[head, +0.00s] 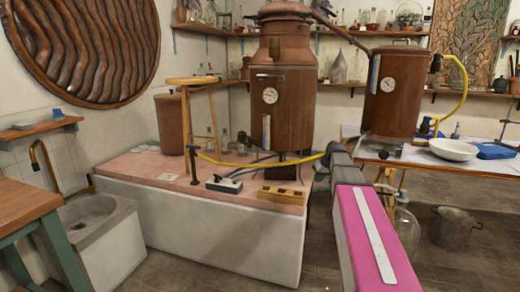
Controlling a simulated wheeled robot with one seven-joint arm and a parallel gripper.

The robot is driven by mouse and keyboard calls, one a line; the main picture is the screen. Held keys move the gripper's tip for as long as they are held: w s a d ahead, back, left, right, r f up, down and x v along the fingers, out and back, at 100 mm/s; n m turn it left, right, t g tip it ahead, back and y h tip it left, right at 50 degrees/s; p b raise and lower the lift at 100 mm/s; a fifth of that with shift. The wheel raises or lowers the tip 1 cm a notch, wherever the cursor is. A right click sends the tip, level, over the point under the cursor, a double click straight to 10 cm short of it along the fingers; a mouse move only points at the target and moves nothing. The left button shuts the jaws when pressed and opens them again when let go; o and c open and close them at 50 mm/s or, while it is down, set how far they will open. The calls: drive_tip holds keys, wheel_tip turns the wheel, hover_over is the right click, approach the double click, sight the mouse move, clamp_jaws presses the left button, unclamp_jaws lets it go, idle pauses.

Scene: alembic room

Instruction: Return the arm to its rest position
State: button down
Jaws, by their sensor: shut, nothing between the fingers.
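My arm (372,235) reaches in from the lower right, with a pink link that bears a white stripe. Its grey joint part (338,152) shows in front of the right end of the pink-topped bench. I cannot make out my gripper or its fingers in this view. No held thing is seen.
A copper still (292,115) stands on the pink-topped bench (130,168), with a yellow hose (245,163) in front. A copper vessel (396,100) stands at the right. A white bowl (454,149) sits on the right table. A metal pot (452,228) stands on open floor.

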drive_tip(key=s+a+f+m+g+h, duration=0.1)
drive_tip(key=s+a+f, duration=0.3)
drive_tip(key=s+f, duration=0.6)
drive_tip(key=s+a+f+m+g+h, duration=0.2)
drive_tip(key=s+a+f, duration=0.2)
drive_tip(key=s+f, duration=0.6)
drive_tip(key=s, duration=0.7)
drive_tip(key=shift+s+a+f+g, duration=0.15)
drive_tip(key=shift+s+f+g, duration=0.1)
drive_tip(key=shift+g, duration=0.15)
